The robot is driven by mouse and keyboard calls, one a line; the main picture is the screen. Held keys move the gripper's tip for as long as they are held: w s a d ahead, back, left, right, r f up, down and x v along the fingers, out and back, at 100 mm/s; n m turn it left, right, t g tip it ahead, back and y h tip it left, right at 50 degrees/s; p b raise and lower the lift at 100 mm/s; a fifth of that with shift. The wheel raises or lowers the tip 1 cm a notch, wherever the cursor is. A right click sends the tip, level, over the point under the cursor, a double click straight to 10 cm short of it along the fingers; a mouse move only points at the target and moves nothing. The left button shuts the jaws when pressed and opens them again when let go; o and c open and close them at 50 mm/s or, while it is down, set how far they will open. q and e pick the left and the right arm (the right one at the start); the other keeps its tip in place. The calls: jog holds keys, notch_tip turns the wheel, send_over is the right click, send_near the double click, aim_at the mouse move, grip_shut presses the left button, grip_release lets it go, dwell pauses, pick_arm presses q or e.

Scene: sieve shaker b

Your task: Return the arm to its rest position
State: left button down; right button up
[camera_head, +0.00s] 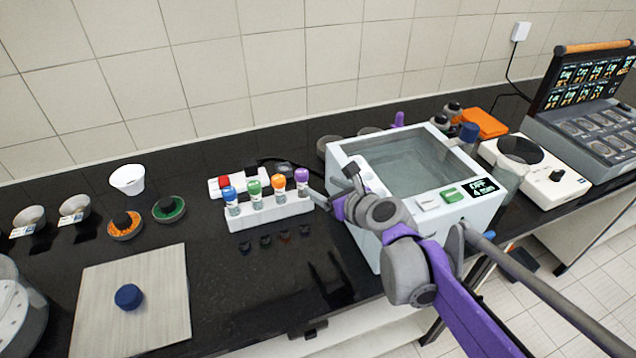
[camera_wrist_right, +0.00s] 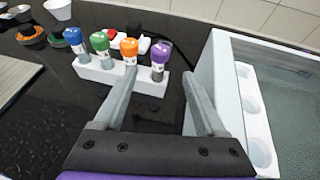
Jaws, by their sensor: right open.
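My right arm (camera_head: 465,300) is purple and grey and comes in from the lower right in the head view. It reaches across the front of the white water bath. My right gripper (camera_wrist_right: 162,92) is open and empty in the right wrist view, its two fingers apart. In the head view the gripper (camera_head: 328,190) lies between the vial rack and the bath, seen small and partly blended with the arm. The white rack (camera_head: 270,213) holds vials with blue, green, orange and purple caps. My left gripper does not show.
A pale board (camera_head: 165,320) with a blue cap (camera_head: 129,297) lies at left. A balance (camera_head: 540,185) stands at right. The black counter in front of the rack is clear.

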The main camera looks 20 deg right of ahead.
jog(key=shift+s, duration=0.1)
dwell(0.4)
jog(key=s+a+f+n+g, duration=0.1)
jog(key=s+f+n, duration=0.2)
jog(key=s+n, duration=0.2)
jog(key=s+a+f+n+g+p, duration=0.1)
jog(key=s+a+f+n+g, duration=0.1)
jog(key=s+n, duration=0.4)
jog(key=s+a+f+n+g, duration=0.2)
jog(key=s+f+n, duration=0.2)
jog(key=n, duration=0.8)
jog(key=shift+s+h, duration=0.3)
jog(key=shift+s, duration=0.7)
jog(key=s+d+f+n+g+h, duration=0.2)
jog(key=s+f+n, duration=0.2)
jog(key=s+n, duration=0.3)
jog(key=n, duration=0.2)
jog(key=shift+s+d+n+p, duration=0.2)
jog(key=shift+d+n+p, duration=0.1)
jog(key=shift+p, duration=0.1)
